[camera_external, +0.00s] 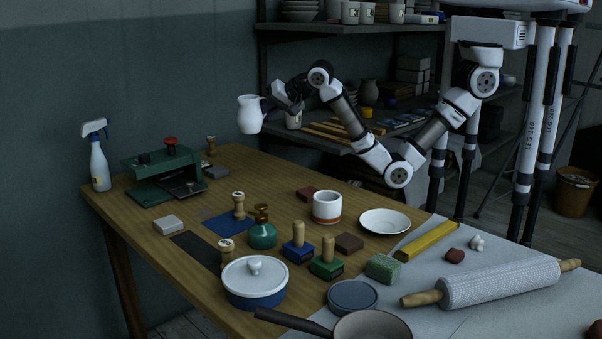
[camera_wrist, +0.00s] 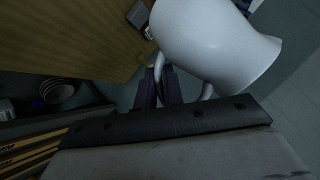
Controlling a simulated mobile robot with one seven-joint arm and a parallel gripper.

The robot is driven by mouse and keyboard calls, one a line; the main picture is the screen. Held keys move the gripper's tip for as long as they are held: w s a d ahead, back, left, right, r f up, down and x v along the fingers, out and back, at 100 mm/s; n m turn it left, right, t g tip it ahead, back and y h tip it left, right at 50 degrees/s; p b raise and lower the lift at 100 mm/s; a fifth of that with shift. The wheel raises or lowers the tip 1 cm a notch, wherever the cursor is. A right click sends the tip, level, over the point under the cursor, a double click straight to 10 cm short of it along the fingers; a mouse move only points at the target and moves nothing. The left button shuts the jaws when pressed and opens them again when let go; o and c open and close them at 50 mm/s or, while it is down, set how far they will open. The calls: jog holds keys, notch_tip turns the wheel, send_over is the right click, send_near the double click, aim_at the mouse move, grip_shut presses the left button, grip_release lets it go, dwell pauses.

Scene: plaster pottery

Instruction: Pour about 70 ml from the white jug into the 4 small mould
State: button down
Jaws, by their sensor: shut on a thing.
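The white jug (camera_external: 250,115) hangs in the air above the far side of the table, in front of the wall and close to the shelf's left end. It looks roughly upright in the external view. My gripper (camera_external: 273,104) is shut on its handle, at the jug's right side. In the wrist view the jug (camera_wrist: 210,40) fills the upper right, with the dark fingers (camera_wrist: 160,88) at its handle. The jug's contents are hidden. I cannot pick out the 4 small mould; small marked white pots (camera_external: 350,13) stand on the upper shelf, their marks unreadable.
The wooden table (camera_external: 275,169) holds a green press (camera_external: 160,165), spray bottle (camera_external: 98,160), white cup (camera_external: 327,208), saucer (camera_external: 385,222), stamps, a blue lidded pot (camera_external: 254,284) and a rolling pin (camera_external: 500,283). Shelving (camera_external: 330,29) stands behind. The table's far edge is mostly clear.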

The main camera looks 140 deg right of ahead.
jog(key=a+f+n+t+y+p, duration=0.2)
jog(key=f+n+y+p, duration=0.1)
jog(key=f+n, duration=0.1)
jog(key=a+f+n+t+y+p, duration=0.2)
jog(key=a+f+n+y+p, duration=0.1)
jog(key=f+n, duration=0.1)
jog(key=a+f+n+t+y+p, duration=0.2)
jog(key=a+f+n+y+p, duration=0.1)
jog(key=f+n, duration=0.1)
jog(key=shift+s+a+f+n+t+y, duration=0.2)
jog(key=shift+s+f+n+t+y, duration=0.2)
jog(key=shift+f, duration=0.15)
jog(key=shift+s+a+f+n+y, duration=0.3)
jog(key=shift+s+a+n+y, duration=0.1)
jog(key=shift+a+n+y, duration=0.15)
jog(key=shift+a+r, duration=0.15)
jog(key=w+a+r+n+g+h, duration=0.1)
jog(key=a+r+n+h, duration=0.3)
jog(key=a+h, duration=0.1)
jog(key=shift+w+a+r+g+h, duration=0.2)
jog(key=shift+w+r+g+h, duration=0.15)
jog(key=shift+h, duration=0.3)
jog(key=shift+a, duration=0.1)
jog(key=shift+a+n+h+b, duration=0.3)
jog(key=shift+n+h+b, duration=0.4)
jog(key=shift+b, duration=0.15)
